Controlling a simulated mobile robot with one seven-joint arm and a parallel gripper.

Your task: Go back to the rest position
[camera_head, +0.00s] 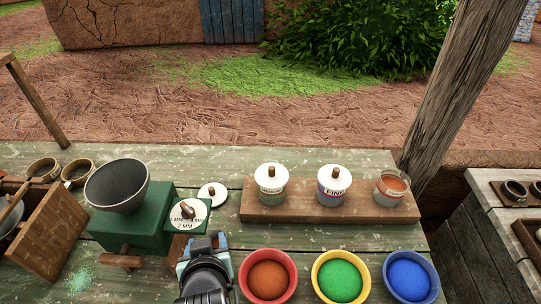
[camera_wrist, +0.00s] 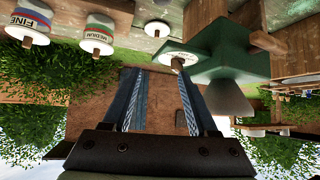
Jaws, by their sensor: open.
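My gripper (camera_head: 203,246) is low at the front of the green-grey table (camera_head: 330,240), just in front of the mill's white dial. In the wrist view, which is upside down, my gripper (camera_wrist: 162,74) has its two blue fingers apart with nothing held between them. The dial (camera_head: 187,213) has a brown knob and the marking "2 MM"; it also shows beyond the fingertips in the wrist view (camera_wrist: 170,57). The dial is on a green mill (camera_head: 125,230) with a dark hopper bowl (camera_head: 117,186) on top. I cannot tell how close the fingers are to the knob.
A wooden stand (camera_head: 303,212) holds the MEDIUM jar (camera_head: 270,186), the FINE jar (camera_head: 333,186), both lidded, and an open jar (camera_head: 391,189). A loose lid (camera_head: 212,195) lies behind the dial. Red (camera_head: 267,276), yellow (camera_head: 341,277) and blue (camera_head: 411,277) bowls stand to my gripper's right.

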